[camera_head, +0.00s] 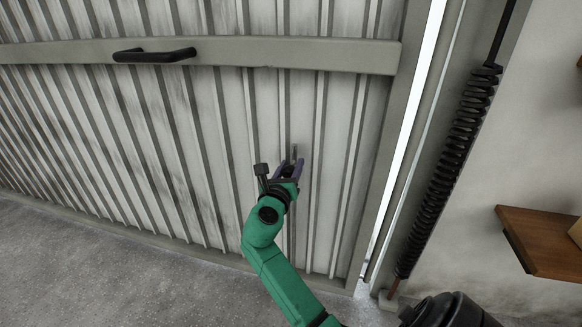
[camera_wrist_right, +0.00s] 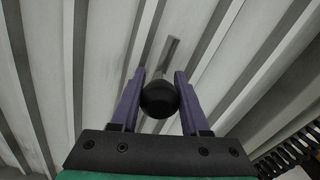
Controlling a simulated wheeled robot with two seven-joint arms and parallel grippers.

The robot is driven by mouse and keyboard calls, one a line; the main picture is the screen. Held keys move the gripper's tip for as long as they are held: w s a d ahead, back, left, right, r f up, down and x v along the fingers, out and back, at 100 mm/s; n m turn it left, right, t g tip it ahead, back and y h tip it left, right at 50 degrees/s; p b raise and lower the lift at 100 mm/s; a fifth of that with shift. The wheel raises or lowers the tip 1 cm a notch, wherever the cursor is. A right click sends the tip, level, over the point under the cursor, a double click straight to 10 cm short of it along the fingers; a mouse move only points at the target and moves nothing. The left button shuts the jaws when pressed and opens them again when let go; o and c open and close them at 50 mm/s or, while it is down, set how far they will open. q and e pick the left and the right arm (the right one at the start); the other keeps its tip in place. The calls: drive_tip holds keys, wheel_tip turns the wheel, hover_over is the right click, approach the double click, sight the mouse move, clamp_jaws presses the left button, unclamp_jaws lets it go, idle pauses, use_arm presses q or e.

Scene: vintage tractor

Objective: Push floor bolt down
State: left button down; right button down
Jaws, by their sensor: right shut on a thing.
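The floor bolt (camera_wrist_right: 160,98) shows in the right wrist view as a round black knob, with a grey metal rod rising behind it against the ribbed door. My right gripper (camera_wrist_right: 160,84) has its two purple fingers on either side of the knob, shut on it. In the head view my right gripper (camera_head: 289,167) is at the lower part of the door, at the end of my green arm. The upper end of the bolt's rod (camera_head: 293,153) shows just above the fingers, and the gripper hides the knob. My left gripper is not in view.
The pale ribbed door (camera_head: 170,130) has a horizontal beam and a black handle (camera_head: 154,55). A bright gap and a black coil spring (camera_head: 452,150) are right of it. A wooden shelf (camera_head: 545,238) sticks out at right. Concrete floor (camera_head: 110,265) is clear at left.

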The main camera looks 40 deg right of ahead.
drive_tip(key=shift+f, duration=0.15)
idle(0.5)
drive_tip(key=shift+f, duration=1.7)
drive_tip(key=shift+c, duration=1.9)
unclamp_jaws()
drive_tip(key=shift+f, duration=0.1)
